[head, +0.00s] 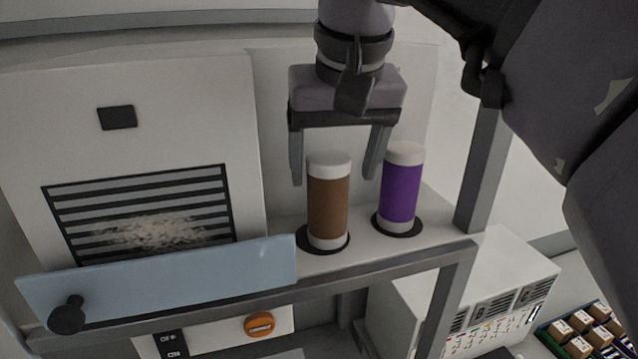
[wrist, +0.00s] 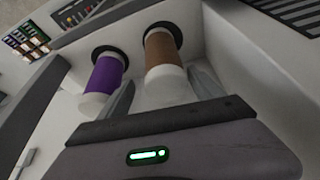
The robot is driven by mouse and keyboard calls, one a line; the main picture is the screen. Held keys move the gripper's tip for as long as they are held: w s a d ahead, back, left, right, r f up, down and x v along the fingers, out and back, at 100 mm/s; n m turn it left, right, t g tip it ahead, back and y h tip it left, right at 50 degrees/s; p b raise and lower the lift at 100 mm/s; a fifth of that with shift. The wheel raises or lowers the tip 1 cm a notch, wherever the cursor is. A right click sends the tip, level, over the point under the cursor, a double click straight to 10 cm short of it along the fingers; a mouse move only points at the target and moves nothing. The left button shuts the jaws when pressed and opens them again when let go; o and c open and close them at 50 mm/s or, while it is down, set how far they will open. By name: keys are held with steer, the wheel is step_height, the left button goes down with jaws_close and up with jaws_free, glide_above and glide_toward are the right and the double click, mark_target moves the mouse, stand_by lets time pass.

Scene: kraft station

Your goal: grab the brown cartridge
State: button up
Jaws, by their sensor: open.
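The brown cartridge (head: 328,205) with white end caps stands upright on a dark round base on the shelf. My gripper (head: 334,182) is open and points down. In the head view its two fingers appear on either side of the brown cartridge's upper part, and the right finger lies between it and the purple cartridge (head: 399,190). In the wrist view, the brown cartridge (wrist: 162,58) shows between the fingertips of my gripper (wrist: 160,88), and the purple cartridge (wrist: 104,82) is just left of the left finger. I cannot tell whether either finger touches a cartridge.
The purple cartridge's dark base (head: 397,224) is close on the right. A slatted panel (head: 140,215) and a light blue flap with a dark knob (head: 67,315) are on the left. A grey post (head: 483,170) stands right of the shelf. Small boxes (head: 580,330) are at lower right.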

mark_target(326, 192)
steer(key=shift+w+f, duration=0.25)
steer(key=shift+f, duration=0.1)
steer(key=f, duration=0.2)
steer(key=s+a+f+b, duration=0.1)
steer(key=shift+f, duration=0.25)
steer(key=shift+w+f, duration=0.2)
steer(key=shift+w, duration=0.3)
steer(key=shift+w+f, duration=0.2)
steer(key=shift+w, duration=0.3)
steer(key=shift+s+r, duration=0.15)
steer(key=shift+s, duration=0.4)
steer(key=c, duration=1)
steer(key=shift+w, duration=0.15)
jaws_close()
steer(key=shift+r, duration=0.1)
